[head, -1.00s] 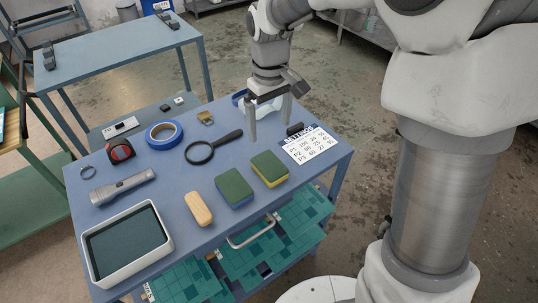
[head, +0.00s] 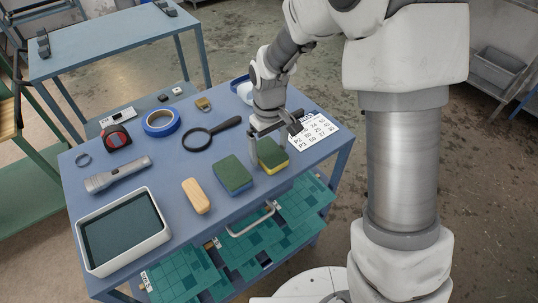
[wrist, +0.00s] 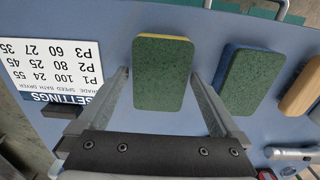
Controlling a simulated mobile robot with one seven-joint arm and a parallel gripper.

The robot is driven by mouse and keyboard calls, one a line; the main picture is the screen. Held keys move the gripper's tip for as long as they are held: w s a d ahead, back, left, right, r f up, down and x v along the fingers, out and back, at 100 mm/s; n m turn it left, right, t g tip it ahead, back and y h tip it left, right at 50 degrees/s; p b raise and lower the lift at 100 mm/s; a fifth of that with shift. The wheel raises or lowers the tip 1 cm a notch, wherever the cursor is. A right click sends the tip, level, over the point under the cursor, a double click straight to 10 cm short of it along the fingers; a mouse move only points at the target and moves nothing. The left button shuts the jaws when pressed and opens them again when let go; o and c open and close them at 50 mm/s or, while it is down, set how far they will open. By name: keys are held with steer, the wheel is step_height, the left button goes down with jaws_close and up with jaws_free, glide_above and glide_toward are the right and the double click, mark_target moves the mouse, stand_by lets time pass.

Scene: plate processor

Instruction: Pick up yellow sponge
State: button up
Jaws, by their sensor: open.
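The yellow sponge (head: 272,156) has a green top and yellow sides and lies on the blue table. It also shows in the wrist view (wrist: 160,75), green face toward the camera, with a thin yellow edge. My gripper (head: 268,163) is open and low at the sponge. In the wrist view my gripper (wrist: 168,80) has one finger on each side of the sponge's near part. I cannot tell whether the fingers touch it. In the head view the fingers hide part of the sponge.
A blue sponge (head: 233,176) with a green top lies just left, close to one finger; a wooden block (head: 196,196) lies beyond it. A printed settings sheet (head: 316,136) lies right. A magnifying glass (head: 198,139) and a white tray (head: 122,232) are farther left.

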mark_target(272, 152)
steer(key=c, duration=1.2)
steer(key=shift+o, duration=0.2)
steer(key=shift+r, duration=0.55)
steer(key=r, duration=0.2)
steer(key=r+p, duration=0.1)
steer(key=shift+s+d+r, duration=0.2)
steer(key=shift+d+r, duration=0.1)
steer(key=shift+r, duration=0.05)
steer(key=s+d+r, duration=0.6)
steer(key=d, duration=0.3)
steer(key=shift+s+p, duration=0.15)
steer(key=shift+p, duration=0.3)
steer(key=shift+r, duration=0.1)
